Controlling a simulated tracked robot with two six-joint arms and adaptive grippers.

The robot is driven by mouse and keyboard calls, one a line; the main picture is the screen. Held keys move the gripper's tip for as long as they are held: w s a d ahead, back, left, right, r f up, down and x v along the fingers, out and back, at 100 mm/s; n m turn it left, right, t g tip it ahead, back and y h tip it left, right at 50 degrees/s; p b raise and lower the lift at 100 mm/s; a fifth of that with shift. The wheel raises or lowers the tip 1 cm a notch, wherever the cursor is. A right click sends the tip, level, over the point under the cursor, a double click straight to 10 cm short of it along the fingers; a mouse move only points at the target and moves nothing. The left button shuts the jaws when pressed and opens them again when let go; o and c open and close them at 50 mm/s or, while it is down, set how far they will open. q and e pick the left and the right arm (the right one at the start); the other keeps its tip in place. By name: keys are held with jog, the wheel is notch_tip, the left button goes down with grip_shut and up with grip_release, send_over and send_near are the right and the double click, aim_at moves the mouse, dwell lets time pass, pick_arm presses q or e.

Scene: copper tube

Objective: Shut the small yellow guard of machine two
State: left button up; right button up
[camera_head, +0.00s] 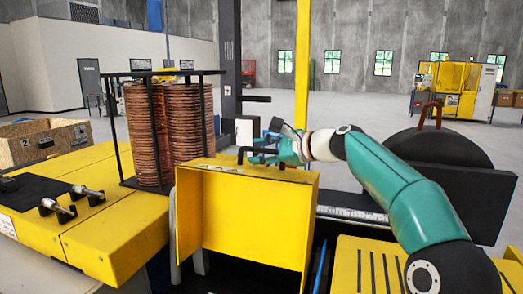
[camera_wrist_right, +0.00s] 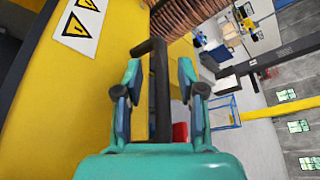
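The small yellow guard (camera_head: 245,215) stands upright in the middle of the head view, its broad yellow side facing me. Whether it is fully open or partly shut I cannot tell. In the right wrist view its yellow face (camera_wrist_right: 75,100) fills the left side, with warning labels. A black bar handle (camera_wrist_right: 159,90) sticks out from it. My right gripper (camera_head: 262,155) is at the guard's top edge, on its far side. In the wrist view the right gripper (camera_wrist_right: 162,95) is open, a finger on each side of the handle, with gaps visible. My left gripper is out of view.
Copper tube coils (camera_head: 170,130) stand in a black frame at left on a yellow machine top (camera_head: 120,220). A wooden crate (camera_head: 40,145) is farther left. A dark round-topped part (camera_head: 440,150) stands behind my right arm. Open floor lies beyond.

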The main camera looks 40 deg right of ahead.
grip_shut()
jog(key=shift+f, duration=0.1)
dwell(0.3)
